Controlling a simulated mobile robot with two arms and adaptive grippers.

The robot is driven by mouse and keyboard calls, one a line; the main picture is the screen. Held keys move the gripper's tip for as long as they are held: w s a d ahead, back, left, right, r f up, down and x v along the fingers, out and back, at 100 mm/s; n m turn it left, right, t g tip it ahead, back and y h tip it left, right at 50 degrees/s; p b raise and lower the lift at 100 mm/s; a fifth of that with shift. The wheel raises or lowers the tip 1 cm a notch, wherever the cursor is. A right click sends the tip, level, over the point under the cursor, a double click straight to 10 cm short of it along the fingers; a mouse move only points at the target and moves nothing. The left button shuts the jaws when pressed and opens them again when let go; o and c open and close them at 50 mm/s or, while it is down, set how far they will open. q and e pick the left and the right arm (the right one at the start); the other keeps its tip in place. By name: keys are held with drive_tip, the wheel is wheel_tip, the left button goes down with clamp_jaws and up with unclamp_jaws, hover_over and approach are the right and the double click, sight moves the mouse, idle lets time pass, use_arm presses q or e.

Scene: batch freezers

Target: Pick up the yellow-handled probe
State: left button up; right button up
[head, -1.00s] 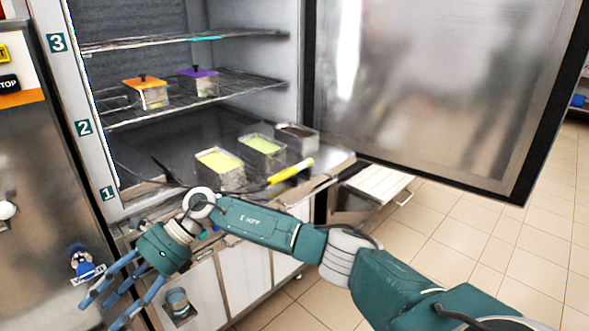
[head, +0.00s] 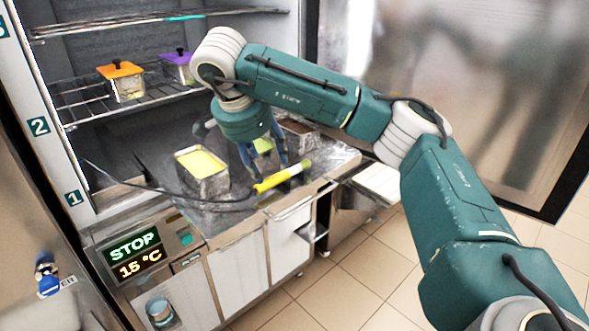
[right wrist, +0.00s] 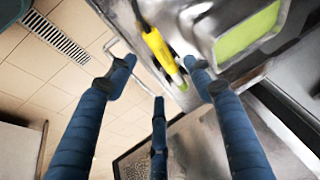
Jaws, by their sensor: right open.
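The yellow-handled probe (head: 283,177) lies on the metal worktop in front of the freezer opening, with a dark lead running left from it. In the right wrist view the yellow handle (right wrist: 160,52) shows near the top, between the spread blue fingers. My right gripper (head: 263,168) is open and empty, pointing down just behind the handle as the head sees it. I cannot tell whether a finger touches the handle. My left gripper is not in view.
A yellow-filled metal pan (head: 202,178) stands left of the gripper. A green-filled pan (right wrist: 248,33) and a dark-filled pan (head: 300,130) stand close by. Orange-lidded (head: 124,82) and purple-lidded (head: 178,66) containers sit on a wire shelf. The freezer door (head: 480,90) stands open right.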

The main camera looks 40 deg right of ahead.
sight(272, 182)
drive_tip(key=x, duration=0.3)
drive_tip(key=shift+w+a+f, duration=0.1)
drive_tip(key=p+x, duration=0.1)
drive_tip(key=x, duration=0.3)
drive_tip(key=shift+s+f+p, duration=0.15)
drive_tip(key=shift+s+p, duration=0.05)
drive_tip(key=shift+p, duration=0.2)
drive_tip(key=shift+w+f, duration=0.15)
drive_tip(key=shift+f, duration=0.15)
drive_tip(key=shift+d+f, duration=0.15)
drive_tip(key=shift+d, duration=0.05)
drive_tip(key=shift+c, duration=0.3)
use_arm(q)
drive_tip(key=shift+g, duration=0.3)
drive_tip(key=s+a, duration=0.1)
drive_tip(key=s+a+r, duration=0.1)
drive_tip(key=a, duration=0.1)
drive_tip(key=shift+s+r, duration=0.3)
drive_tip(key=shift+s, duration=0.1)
use_arm(e)
clamp_jaws()
